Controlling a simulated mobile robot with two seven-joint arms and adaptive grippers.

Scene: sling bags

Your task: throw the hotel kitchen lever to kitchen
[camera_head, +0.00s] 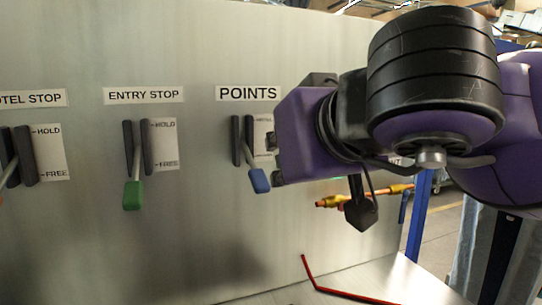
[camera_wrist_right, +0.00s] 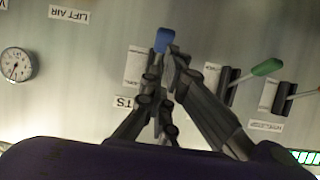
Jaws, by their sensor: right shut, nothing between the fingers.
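The lever under the "POINTS" sign has a blue handle (camera_head: 258,180) that hangs down at the lower end of its dark slotted guide (camera_head: 236,141). Its card (camera_head: 263,131) is partly hidden by my right arm, and its words are not clear. The blue handle also shows in the right wrist view (camera_wrist_right: 164,40), upside down. My right gripper (camera_wrist_right: 166,66) is shut and empty, its fingertips in line with the blue handle in that view; I cannot tell whether they touch it. In the head view my wrist hides most of the gripper. My left gripper is not in view.
A green-handled lever (camera_head: 133,194) under "ENTRY STOP" (camera_head: 144,95) and another HOLD/FREE lever (camera_head: 16,155) stand left on the metal panel. A round gauge (camera_wrist_right: 15,64) shows in the wrist view.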

